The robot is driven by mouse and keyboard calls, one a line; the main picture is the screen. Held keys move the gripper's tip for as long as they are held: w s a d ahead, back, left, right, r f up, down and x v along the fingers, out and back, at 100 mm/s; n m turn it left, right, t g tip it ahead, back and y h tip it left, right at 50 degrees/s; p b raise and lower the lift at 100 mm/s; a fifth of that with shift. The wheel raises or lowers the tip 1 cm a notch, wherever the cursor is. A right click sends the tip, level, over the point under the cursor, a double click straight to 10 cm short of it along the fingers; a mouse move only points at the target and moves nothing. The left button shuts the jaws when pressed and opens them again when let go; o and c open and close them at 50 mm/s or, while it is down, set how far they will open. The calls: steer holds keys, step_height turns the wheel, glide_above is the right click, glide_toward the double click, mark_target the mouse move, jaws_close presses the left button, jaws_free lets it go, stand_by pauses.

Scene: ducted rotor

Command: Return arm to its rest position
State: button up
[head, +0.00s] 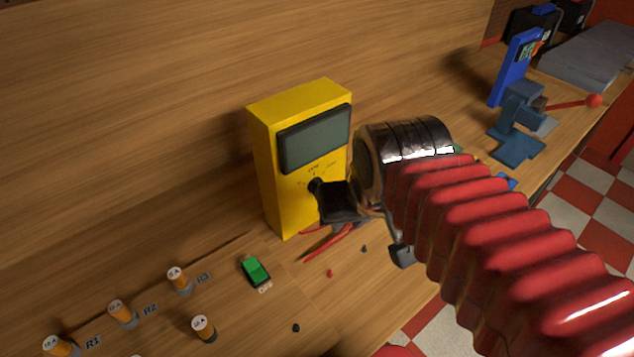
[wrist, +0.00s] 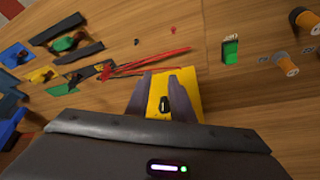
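My gripper (head: 338,203) is in front of the yellow multimeter (head: 267,165), close to the black dial knob below its grey screen. In the wrist view, the two dark fingers of my gripper (wrist: 160,80) stand apart. The yellow multimeter (wrist: 189,84) and its black knob (wrist: 164,103) show in the gap between them. The fingers do not visibly touch the knob; I cannot tell the exact distance. My arm's red bellows reaches in from the lower right in the head view and hides part of the bench.
A green switch (head: 255,270) marked OFF lies left of the multimeter, with several orange-topped posts (head: 178,280) further left. Red probe leads (head: 331,242) lie at the multimeter's foot. A blue vise-like tool (head: 517,125) with a red-knobbed lever stands at the back right.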

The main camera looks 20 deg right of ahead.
steer(key=shift+s+a+f+n+t, duration=0.15)
steer(key=shift+s+a+n, duration=0.2)
steer(key=shift+a, duration=0.2)
steer(key=shift+s+a+n+t, duration=0.15)
steer(key=shift+s+a+n, duration=0.1)
steer(key=shift+a+n, duration=0.25)
steer(key=shift+o, duration=0.2)
stand_by(0.9)
